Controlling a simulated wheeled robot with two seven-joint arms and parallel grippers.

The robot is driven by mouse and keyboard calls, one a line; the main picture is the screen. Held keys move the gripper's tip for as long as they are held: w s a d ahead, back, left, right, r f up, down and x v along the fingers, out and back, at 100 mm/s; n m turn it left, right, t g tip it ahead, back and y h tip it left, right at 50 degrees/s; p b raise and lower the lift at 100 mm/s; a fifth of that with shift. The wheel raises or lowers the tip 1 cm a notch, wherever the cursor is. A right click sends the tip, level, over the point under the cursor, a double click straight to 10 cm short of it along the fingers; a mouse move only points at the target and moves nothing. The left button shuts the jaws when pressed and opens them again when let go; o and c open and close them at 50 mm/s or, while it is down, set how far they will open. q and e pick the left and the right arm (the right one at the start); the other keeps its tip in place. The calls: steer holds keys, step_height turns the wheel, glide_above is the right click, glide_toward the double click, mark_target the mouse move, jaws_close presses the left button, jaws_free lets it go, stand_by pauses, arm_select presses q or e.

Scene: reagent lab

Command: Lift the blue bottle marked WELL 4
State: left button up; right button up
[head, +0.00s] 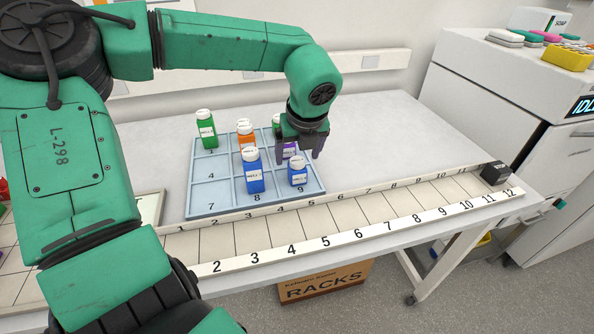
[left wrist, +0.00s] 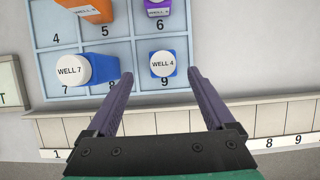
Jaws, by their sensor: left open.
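The blue bottle marked WELL 4 (left wrist: 162,66) stands in cell 9 of the pale blue tray in the left wrist view, its white cap facing the camera. It is the short blue bottle (head: 298,176) at the tray's right front in the head view. A taller blue bottle marked WELL 7 (left wrist: 72,69) stands left of it, in cell 8; the head view shows it too (head: 254,178). My left gripper (head: 300,152) is open above the tray near the WELL 4 bottle. In the left wrist view its fingers (left wrist: 160,74) lie either side of that bottle, apart from it.
An orange bottle (head: 246,140), a purple bottle (head: 290,151) and green bottles (head: 207,129) share the tray (head: 207,195). A numbered strip of slots (head: 325,226) runs along the table's front, with a dark block (head: 494,174) at its right end. The table right of the tray is clear.

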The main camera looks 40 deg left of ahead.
mark_target(298, 163)
arm_select(q)
steer(key=x, duration=0.2)
steer(key=p+x, duration=0.1)
steer(key=x, duration=0.1)
steer(key=p+x, duration=0.1)
steer(key=x, duration=0.1)
steer(key=shift+w+d+f, duration=0.15)
steer(key=shift+f, duration=0.2)
steer(key=shift+w+f, duration=0.15)
steer(key=shift+f, duration=0.15)
steer(key=c, duration=0.7)
jaws_close()
